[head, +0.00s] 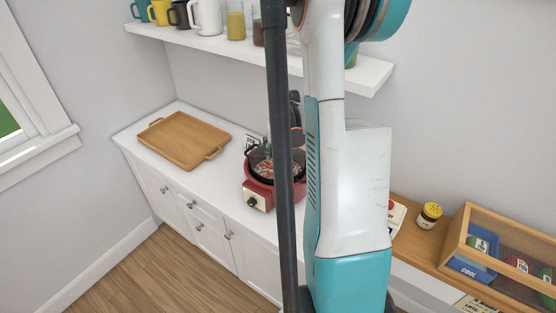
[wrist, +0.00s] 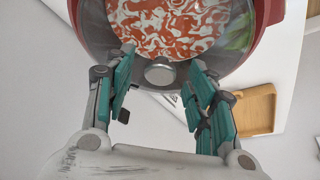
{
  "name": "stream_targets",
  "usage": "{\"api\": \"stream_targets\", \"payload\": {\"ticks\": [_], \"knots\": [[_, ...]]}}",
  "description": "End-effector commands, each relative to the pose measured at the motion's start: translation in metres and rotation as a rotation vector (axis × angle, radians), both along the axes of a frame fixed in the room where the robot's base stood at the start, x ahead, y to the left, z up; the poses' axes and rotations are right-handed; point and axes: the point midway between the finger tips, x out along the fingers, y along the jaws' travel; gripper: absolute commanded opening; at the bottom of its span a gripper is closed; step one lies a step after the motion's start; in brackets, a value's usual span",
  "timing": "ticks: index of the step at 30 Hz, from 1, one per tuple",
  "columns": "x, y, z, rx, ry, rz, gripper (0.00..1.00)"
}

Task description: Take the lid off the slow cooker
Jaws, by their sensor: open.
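The red slow cooker (head: 259,195) stands on the white counter, partly hidden behind my arm in the head view. In the wrist view its red body (wrist: 287,38) curves around the top of the picture. A clear lid (wrist: 225,50) appears to cover it, with red and white food showing through. A round metallic knob (wrist: 160,73) sits on the lid. My gripper (wrist: 162,60) is open, with one teal finger on each side of the knob. I cannot tell whether either finger touches it.
A wooden tray (head: 183,141) lies on the counter left of the cooker. A wall shelf (head: 225,45) with mugs, a white jug and jars hangs above. To the right are a yellow-lidded jar (head: 429,214) and a wooden display case (head: 510,255). Bare counter shows around the tray.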

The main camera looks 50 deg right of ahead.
Motion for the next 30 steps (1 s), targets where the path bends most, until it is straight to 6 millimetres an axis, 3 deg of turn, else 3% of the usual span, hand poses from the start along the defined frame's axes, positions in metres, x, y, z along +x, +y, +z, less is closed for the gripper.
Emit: {"api": "stream_targets", "payload": {"ticks": [3,9,10,20,23,30], "knots": [[0.000,0.000,0.000,0.000,0.000,0.000,0.48],[0.000,0.000,0.001,0.000,0.000,0.000,0.03],[0.000,0.000,0.001,0.000,0.000,0.000,0.00],[0.000,0.000,0.004,0.000,0.000,0.000,0.00],[0.000,0.000,0.014,0.000,0.000,0.000,0.00],[0.000,0.000,0.061,0.000,0.000,0.000,0.00]]}}
